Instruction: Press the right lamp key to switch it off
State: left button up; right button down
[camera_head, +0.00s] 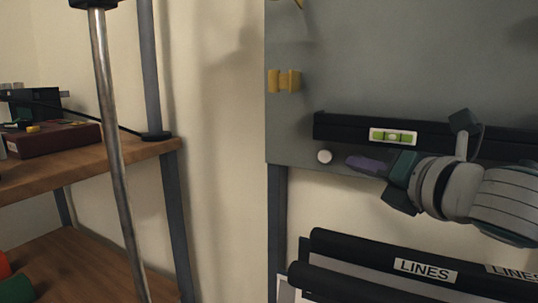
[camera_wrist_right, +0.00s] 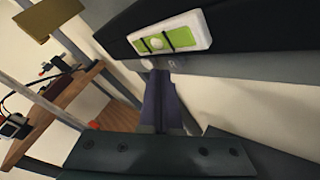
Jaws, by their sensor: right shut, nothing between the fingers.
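A small white round knob (camera_head: 324,156), which may be a lamp key, sits on the lower edge of the grey panel (camera_head: 400,60). My right gripper (camera_head: 350,161) is shut and empty, with its dark purple fingers pointing left, just right of the knob in the picture. I cannot tell whether they touch the panel. In the right wrist view the shut fingers (camera_wrist_right: 158,88) reach toward the panel's lower edge, below the green level. Small pale marks show by the fingertips, too unclear to name. A second key is not clearly visible. My left gripper is not in view.
A black bar with a green spirit level (camera_head: 393,137) is on the panel above my right gripper. A yellow holder (camera_head: 284,80) is at the panel's left. Black rolls with a LINES label (camera_head: 425,270) lie below. Wooden shelves (camera_head: 90,160) and a metal pole (camera_head: 112,150) stand left.

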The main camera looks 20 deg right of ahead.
jog(key=shift+s+a, duration=0.2)
jog(key=s+a+p, duration=0.2)
jog(key=s+a, duration=0.2)
jog(key=shift+a, duration=0.3)
dwell(0.7)
